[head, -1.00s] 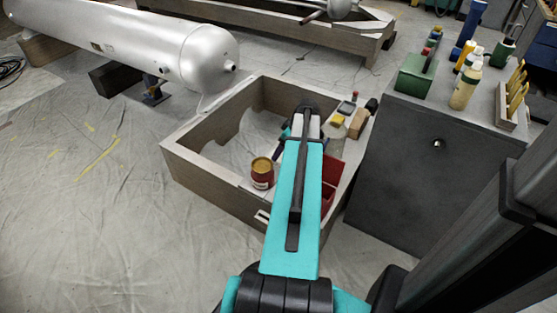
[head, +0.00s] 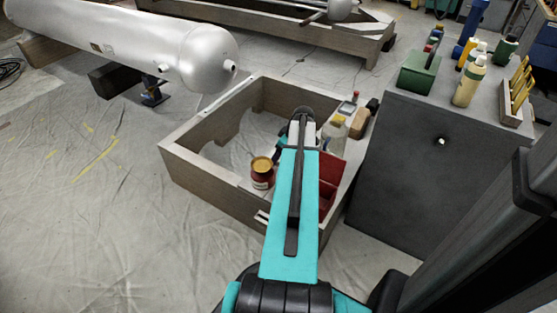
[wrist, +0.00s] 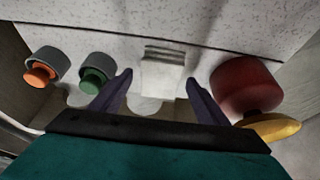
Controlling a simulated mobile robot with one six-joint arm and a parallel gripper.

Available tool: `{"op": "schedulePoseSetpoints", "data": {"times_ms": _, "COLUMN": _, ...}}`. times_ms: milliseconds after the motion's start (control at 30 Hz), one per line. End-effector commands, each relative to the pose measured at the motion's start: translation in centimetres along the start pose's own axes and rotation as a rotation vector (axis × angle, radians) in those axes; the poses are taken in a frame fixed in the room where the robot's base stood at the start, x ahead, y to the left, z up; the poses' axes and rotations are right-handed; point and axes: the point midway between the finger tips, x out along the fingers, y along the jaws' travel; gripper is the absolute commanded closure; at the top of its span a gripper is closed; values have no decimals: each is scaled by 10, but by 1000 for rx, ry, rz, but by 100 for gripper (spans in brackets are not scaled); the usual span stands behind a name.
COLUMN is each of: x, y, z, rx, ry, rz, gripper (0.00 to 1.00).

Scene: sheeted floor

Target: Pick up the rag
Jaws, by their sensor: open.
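A pale, folded cloth-like block with ridged layers, which looks like the rag (wrist: 163,73), lies in the wrist view. My gripper (wrist: 158,78) is open, its two dark fingers spread with one on each side of the rag in the picture. I cannot tell how much gap is left between the fingers and the rag. In the head view my arm reaches over the wooden frame (head: 205,181), and the arm hides the rag and most of the gripper.
A red can with a yellow top (wrist: 248,88) is close to the right finger; it also shows in the head view (head: 262,178). Orange (wrist: 42,73) and green (wrist: 94,80) capped items stand left. A clear bottle (head: 334,137) and red box (head: 329,180) are right of my arm.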

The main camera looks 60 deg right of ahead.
Motion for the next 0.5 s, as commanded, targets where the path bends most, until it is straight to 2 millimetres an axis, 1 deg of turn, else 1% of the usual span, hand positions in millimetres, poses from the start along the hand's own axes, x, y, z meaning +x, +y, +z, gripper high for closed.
{"op": "schedulePoseSetpoints", "data": {"times_ms": 300, "x": 0, "y": 0, "z": 1, "rx": 1, "ry": 0, "rz": 0, "gripper": 31}}
{"op": "schedulePoseSetpoints", "data": {"times_ms": 333, "x": 0, "y": 0, "z": 1, "rx": 1, "ry": 0, "rz": 0, "gripper": 33}}
{"op": "schedulePoseSetpoints", "data": {"times_ms": 467, "x": 0, "y": 0, "z": 1, "rx": 1, "ry": 0, "rz": 0, "gripper": 55}}
{"op": "schedulePoseSetpoints", "data": {"times_ms": 500, "x": 0, "y": 0, "z": 1, "rx": 1, "ry": 0, "rz": 0, "gripper": 62}}
